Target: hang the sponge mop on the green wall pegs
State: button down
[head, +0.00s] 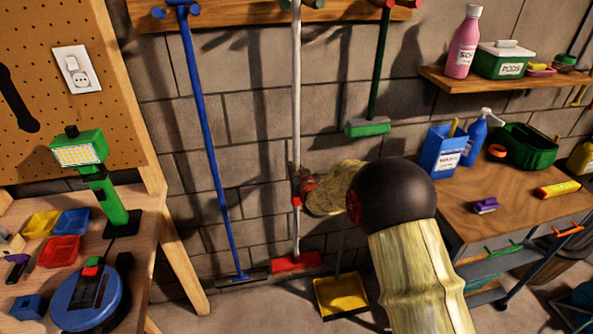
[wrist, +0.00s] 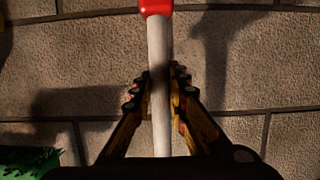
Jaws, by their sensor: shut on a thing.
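The sponge mop has a long white handle (head: 296,90) and a flat red head (head: 295,262). It hangs upright near the block wall, and its handle top runs out of the head view. Green wall pegs (head: 317,3) show beside the handle at the top edge. I cannot tell whether the mop rests on them. My gripper (head: 301,181) is shut on the handle, just above a red collar. In the wrist view the handle (wrist: 158,85) runs between my gripper's two fingers (wrist: 160,92), with the red collar (wrist: 156,7) at the top.
A blue-handled tool (head: 205,125) hangs left of the mop. A green broom (head: 368,127) hangs to the right. A yellow dustpan (head: 341,295) stands below. A workbench (head: 150,215) is at left; a shelf (head: 480,82) and a wooden-topped cart (head: 475,218) are at right.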

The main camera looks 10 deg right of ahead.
jog(key=shift+f+b, duration=0.3)
jog(key=c, duration=1.7)
grip_release()
jog(key=shift+o, duration=0.2)
jog(key=shift+f, duration=0.1)
